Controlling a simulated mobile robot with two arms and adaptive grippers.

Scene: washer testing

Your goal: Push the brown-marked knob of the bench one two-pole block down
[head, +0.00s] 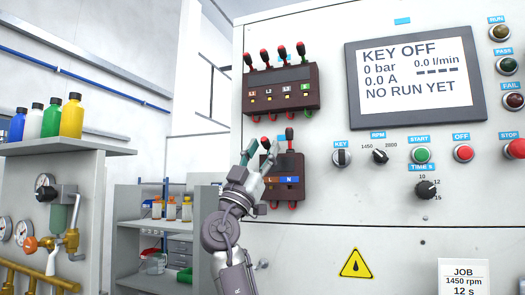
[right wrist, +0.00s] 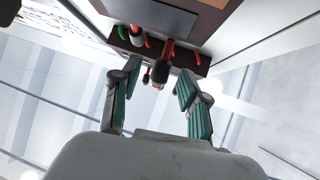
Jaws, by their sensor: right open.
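The two-pole block (head: 290,168) is a dark brown box on the bench panel, with a brown L mark and a blue N mark. Its N-side knob (head: 289,134) stands up, dark with a red base. The brown-marked knob (head: 265,142) shows its red top just right of my gripper; its lower part is hidden. My right gripper (head: 253,150) is open in front of the block's left side, fingers up. In the right wrist view its two green-padded fingers (right wrist: 160,97) are spread, with red and dark knob-like parts (right wrist: 160,75) beyond the gap; contact cannot be told. My left gripper is out of view.
A four-pole block (head: 284,90) with several red-topped knobs sits just above. Right of the blocks are a KEY switch (head: 341,157), an RPM dial (head: 380,156) and a screen (head: 415,83). A shelf with bottles (head: 60,148) and brass piping stand at left.

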